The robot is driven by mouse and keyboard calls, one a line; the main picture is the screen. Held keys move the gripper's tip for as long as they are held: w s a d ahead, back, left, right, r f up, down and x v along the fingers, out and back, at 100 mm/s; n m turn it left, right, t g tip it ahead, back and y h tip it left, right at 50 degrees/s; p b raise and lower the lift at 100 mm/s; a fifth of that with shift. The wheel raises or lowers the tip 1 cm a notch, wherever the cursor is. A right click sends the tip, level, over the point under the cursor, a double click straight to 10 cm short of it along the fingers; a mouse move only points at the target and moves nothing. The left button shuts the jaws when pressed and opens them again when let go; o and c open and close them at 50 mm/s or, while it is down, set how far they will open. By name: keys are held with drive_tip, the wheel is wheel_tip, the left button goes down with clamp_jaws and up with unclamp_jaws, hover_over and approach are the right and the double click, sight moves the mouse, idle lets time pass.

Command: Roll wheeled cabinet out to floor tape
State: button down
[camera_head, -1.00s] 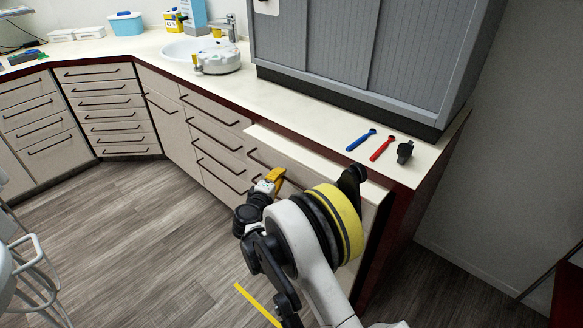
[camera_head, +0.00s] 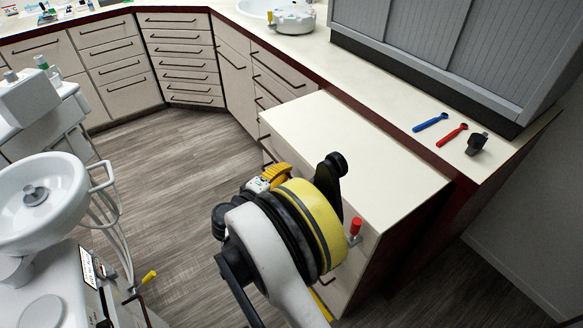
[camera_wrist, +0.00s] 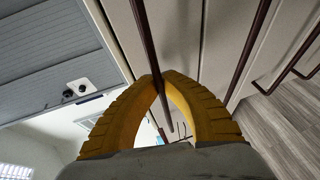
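The wheeled cabinet (camera_head: 345,140) has a cream top and stands well out from the counter front, its back edge still along the counter. My gripper (camera_head: 270,177) is at the cabinet's drawer front, partly hidden by my arm. In the wrist view, my gripper's yellow fingers (camera_wrist: 162,80) close around a dark bar handle (camera_wrist: 147,45), tips meeting at it. A short piece of yellow floor tape (camera_head: 321,305) shows beside my arm; the rest is hidden. The cabinet's wheels are not visible.
A white dental unit with a basin (camera_head: 40,195) stands at the left. The wood floor (camera_head: 165,180) between it and the cabinet is clear. A red-topped knob (camera_head: 355,227) shows at the cabinet's near side. Blue (camera_head: 430,122) and red (camera_head: 452,135) tools lie on the counter.

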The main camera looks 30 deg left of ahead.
drive_tip(key=c, duration=1.6)
unclamp_jaws()
drive_tip(key=shift+o, duration=0.2)
drive_tip(key=s+r, duration=0.2)
drive_tip(key=s, duration=0.9)
drive_tip(key=shift+s, duration=0.4)
drive_tip(key=shift+r, duration=0.1)
